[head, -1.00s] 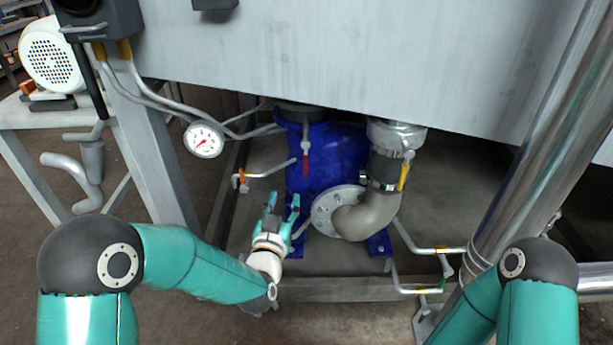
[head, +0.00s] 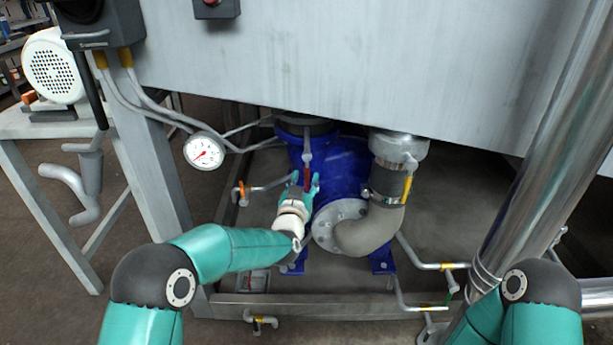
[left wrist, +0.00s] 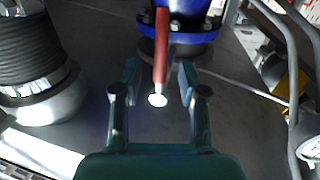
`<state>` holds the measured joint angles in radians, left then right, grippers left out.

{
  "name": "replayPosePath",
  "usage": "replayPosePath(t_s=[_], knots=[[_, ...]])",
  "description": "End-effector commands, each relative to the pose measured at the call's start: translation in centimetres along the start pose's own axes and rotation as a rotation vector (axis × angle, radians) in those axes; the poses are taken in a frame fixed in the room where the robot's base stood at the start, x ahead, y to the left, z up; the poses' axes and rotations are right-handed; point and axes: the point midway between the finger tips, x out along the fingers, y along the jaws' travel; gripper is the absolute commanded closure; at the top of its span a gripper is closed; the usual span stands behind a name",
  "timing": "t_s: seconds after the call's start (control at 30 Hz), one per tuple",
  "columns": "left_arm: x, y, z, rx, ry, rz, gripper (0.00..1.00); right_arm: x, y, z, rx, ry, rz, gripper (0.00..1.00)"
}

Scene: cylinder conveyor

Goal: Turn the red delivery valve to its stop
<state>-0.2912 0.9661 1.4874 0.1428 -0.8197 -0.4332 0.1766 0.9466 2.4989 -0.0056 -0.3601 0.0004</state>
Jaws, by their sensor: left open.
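The red delivery valve handle (head: 307,173) hangs from a thin grey pipe in front of the blue pump (head: 347,165). My left gripper (head: 304,184) is open at the handle's lower part. In the left wrist view the red handle (left wrist: 161,50) points down into the gap between the open fingers (left wrist: 159,82), with space on both sides and no clear contact. The fingers partly hide the handle in the head view. My right gripper is out of view; only part of my right arm shows at the lower right.
A pressure gauge (head: 204,151) and an orange-handled valve (head: 240,193) are left of the pump. A grey elbow pipe (head: 370,233) and a yellow handle (head: 408,187) are to its right. A grey tank panel (head: 350,65) overhangs from above.

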Motion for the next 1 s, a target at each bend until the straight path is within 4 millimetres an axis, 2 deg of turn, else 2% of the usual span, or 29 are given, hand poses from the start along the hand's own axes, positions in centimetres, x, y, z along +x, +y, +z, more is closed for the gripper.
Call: replayPosePath(t_s=[0.1, 0.3, 0.67, 0.77, 0.93, 1.0], knots=[[1.6, 0.0, 0.1, 0.001, 0.002, -0.001, 0.58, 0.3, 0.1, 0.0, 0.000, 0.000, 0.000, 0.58], [3.0, 0.0, 0.0, 0.001, 0.001, 0.000, 0.58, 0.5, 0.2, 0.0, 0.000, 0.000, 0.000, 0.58], [3.3, 0.0, 0.0, 0.001, 0.000, 0.000, 0.58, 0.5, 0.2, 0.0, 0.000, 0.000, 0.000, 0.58], [3.3, 0.0, 0.0, 0.001, 0.000, 0.000, 0.71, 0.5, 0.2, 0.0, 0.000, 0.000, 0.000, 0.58], [3.3, 0.0, 0.0, 0.001, 0.000, 0.000, 1.00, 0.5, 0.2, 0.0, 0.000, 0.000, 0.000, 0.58], [3.3, 0.0, 0.0, 0.001, 0.000, 0.000, 1.00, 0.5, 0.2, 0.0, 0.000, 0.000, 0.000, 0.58]])
